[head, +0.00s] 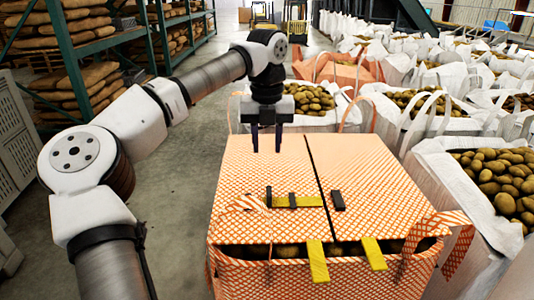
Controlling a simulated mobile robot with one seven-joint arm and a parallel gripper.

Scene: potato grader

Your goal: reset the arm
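My arm reaches in from the lower left, bends at a white elbow and comes down to my gripper (266,138). My gripper points down over the back left part of an orange-and-white patterned bag (320,270) with two lid flaps. Its two dark fingers are apart with nothing visible between them. The left flap (262,180) and right flap (375,180) lie nearly flat, with a dark seam between them. A yellow bar latch (310,201) with dark fittings lies on the left flap, and a dark block (338,201) sits on the right flap.
Two yellow tabs (318,262) (374,254) hang at the bag's front edge, where potatoes show in a gap. White bags of potatoes (495,185) crowd the right and back. Green racks with sacks (75,30) stand left. The floor (190,190) between is clear.

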